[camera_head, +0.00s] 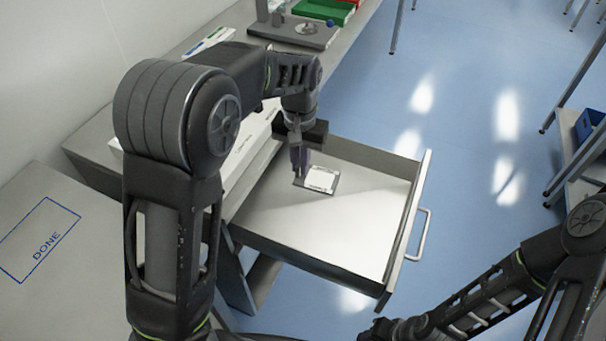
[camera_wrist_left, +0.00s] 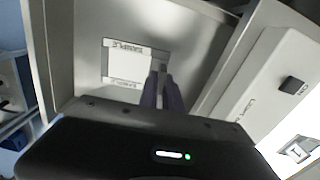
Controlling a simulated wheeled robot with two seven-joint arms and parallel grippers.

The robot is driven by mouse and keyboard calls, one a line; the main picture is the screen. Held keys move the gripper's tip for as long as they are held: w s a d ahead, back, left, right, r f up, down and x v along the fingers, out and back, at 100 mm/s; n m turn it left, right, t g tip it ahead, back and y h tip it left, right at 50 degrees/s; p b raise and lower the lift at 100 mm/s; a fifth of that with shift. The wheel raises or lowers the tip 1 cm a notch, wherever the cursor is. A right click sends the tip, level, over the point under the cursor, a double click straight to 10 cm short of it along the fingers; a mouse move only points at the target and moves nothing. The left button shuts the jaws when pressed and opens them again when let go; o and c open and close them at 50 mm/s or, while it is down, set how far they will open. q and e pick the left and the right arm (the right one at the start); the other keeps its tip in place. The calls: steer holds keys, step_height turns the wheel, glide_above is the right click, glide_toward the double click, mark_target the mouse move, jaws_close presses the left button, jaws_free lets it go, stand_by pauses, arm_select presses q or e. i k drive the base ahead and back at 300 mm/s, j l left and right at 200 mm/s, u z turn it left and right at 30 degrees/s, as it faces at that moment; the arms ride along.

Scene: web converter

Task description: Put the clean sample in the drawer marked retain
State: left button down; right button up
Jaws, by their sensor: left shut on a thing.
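The sample (camera_head: 322,179) is a flat grey square with a white face. In the left wrist view the sample (camera_wrist_left: 127,64) shows the word SAMPLE along two edges. The fingertips also show in the left wrist view (camera_wrist_left: 160,75). The sample is at or just above the drawer floor; I cannot tell if it touches. The drawer's marking is not visible. My right arm is at lower right, its gripper end (camera_head: 384,330) dark and partly cut off.
The drawer's front panel (camera_head: 407,235) has a handle (camera_head: 420,236) facing the aisle. A grey device (camera_head: 300,30) and green and red trays (camera_head: 322,10) stand at the back. The drawer is otherwise empty.

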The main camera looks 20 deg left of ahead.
mark_target(297, 207)
steer(key=l+z, duration=0.15)
steer(key=z, duration=0.3)
steer(key=l+z, duration=0.1)
steer(key=z, duration=0.35)
steer(key=l+z, duration=0.1)
steer(key=z, duration=0.4)
steer(key=i+z, duration=0.15)
steer(key=z, duration=0.15)
steer(key=i+l+z, duration=0.1)
steer(key=z, duration=0.2)
steer(key=i+u, duration=0.75)
steer(key=u, duration=0.2)
steer(key=i+u, duration=0.25)
steer(key=u, duration=0.2)
steer(key=i+u, duration=0.1)
steer(key=u, duration=0.3)
steer(key=i+u, duration=0.1)
steer(key=u, duration=0.3)
steer(key=l+u, duration=0.1)
steer(key=u, duration=0.3)
steer(key=i+l+u, duration=0.15)
steer(key=u, duration=0.25)
